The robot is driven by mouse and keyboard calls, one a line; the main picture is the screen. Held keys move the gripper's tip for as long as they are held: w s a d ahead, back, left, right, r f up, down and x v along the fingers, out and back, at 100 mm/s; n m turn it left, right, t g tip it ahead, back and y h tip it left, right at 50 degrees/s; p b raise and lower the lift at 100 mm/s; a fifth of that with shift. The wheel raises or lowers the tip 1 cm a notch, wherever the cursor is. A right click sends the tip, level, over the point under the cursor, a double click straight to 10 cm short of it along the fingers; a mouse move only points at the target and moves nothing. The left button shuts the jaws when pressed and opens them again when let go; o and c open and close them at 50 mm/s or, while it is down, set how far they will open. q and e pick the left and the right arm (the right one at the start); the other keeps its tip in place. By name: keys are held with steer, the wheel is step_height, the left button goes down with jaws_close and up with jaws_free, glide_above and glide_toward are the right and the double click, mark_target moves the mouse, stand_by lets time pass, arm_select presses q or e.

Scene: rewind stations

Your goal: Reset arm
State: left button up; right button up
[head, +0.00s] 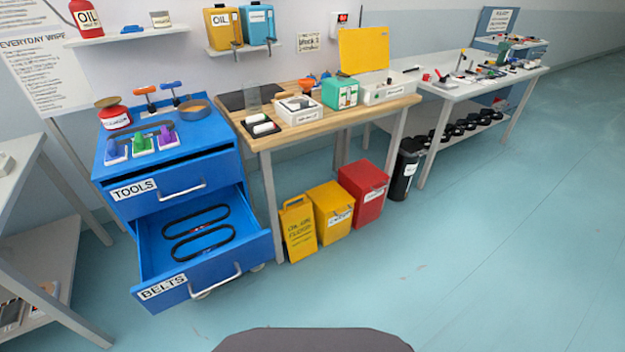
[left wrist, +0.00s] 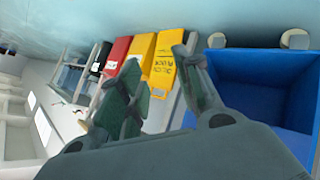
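Neither of my arms shows in the head view. In the left wrist view my left gripper (left wrist: 160,84) is open, its two fingers apart with nothing between them. It hangs in the air near the blue tool cart, whose blue panels (left wrist: 250,85) fill the right of that view. The left wrist view is strongly rolled, with the floor at the top. In the head view the blue cart (head: 224,160) has its lower BELTS drawer (head: 150,272) pulled out, with two dark belts (head: 203,242) lying in it. My right gripper is not in view.
A yellow sign (head: 299,228), a yellow bin (head: 332,210) and a red bin (head: 364,192) stand under the wooden bench (head: 378,108). A white table (head: 465,90) stands beyond. A grey shelf (head: 45,240) is at left. The floor (head: 470,255) at right is clear.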

arm_select(q)
steer(key=s+a+f+m+g+y+p, duration=0.1)
steer(key=s+a+f+m+g+y, duration=0.1)
steer(key=s+a+f+m+g, duration=0.2)
step_height(320, 180, down, 2)
steer(key=s+m+g, duration=0.2)
steer(key=s+g, duration=0.1)
steer(key=shift+m+g+y, duration=0.3)
steer(key=shift+m+y, duration=0.1)
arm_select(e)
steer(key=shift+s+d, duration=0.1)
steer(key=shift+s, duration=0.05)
arm_select(q)
steer(key=shift+s+a+f+p, duration=0.1)
steer(key=shift+p, duration=0.45)
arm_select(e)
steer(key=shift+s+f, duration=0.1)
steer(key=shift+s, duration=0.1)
